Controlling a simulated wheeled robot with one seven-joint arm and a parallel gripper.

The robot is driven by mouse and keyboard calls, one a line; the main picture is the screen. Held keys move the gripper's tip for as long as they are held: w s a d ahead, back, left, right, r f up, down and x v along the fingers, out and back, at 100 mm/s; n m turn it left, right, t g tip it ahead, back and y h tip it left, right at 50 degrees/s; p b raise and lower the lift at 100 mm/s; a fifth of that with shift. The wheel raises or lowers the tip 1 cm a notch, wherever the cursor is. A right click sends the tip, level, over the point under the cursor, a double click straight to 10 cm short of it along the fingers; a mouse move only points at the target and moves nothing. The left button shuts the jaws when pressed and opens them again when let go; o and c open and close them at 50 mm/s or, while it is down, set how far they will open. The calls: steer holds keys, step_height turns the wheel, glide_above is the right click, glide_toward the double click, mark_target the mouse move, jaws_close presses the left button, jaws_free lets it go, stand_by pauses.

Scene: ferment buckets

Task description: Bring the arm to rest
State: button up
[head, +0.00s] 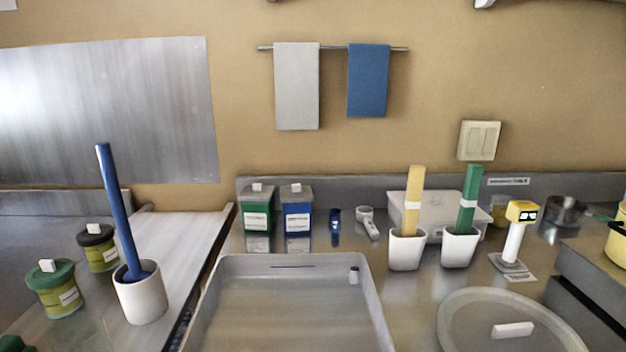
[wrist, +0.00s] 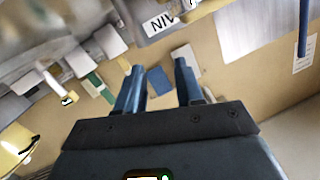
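My gripper (wrist: 157,70) shows in the wrist view as two blue fingers on a dark body. The fingers stand apart, with nothing held between them. Through the gap I see the wall and the blue towel (wrist: 159,82) far behind. The wrist view is tilted and looks across the room toward the wall. In the head view neither my arm nor my gripper shows.
The counter holds a grey tray (head: 288,259), a round lid (head: 470,305), white holders with a yellow paddle (head: 414,188) and a green paddle (head: 469,190), and a scanner (head: 514,235). A blue paddle (head: 118,215) stands in a white crock (head: 142,300) at left.

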steer(key=s+d+f+m+g+h, duration=0.1)
steer(key=s+d+f+h, duration=0.15)
steer(key=s, duration=0.55)
steer(key=s+d+f+m+h, duration=0.15)
steer(key=s+f, duration=0.25)
steer(key=s, duration=0.4)
steer(key=s+d+r+n, duration=0.1)
steer(key=s+d, duration=0.2)
steer(key=s, duration=0.4)
steer(key=s+d+r+n, duration=0.2)
steer(key=s+d, duration=0.1)
steer(key=s, duration=0.3)
steer(key=shift+s+r, duration=0.2)
steer(key=shift+s, duration=0.2)
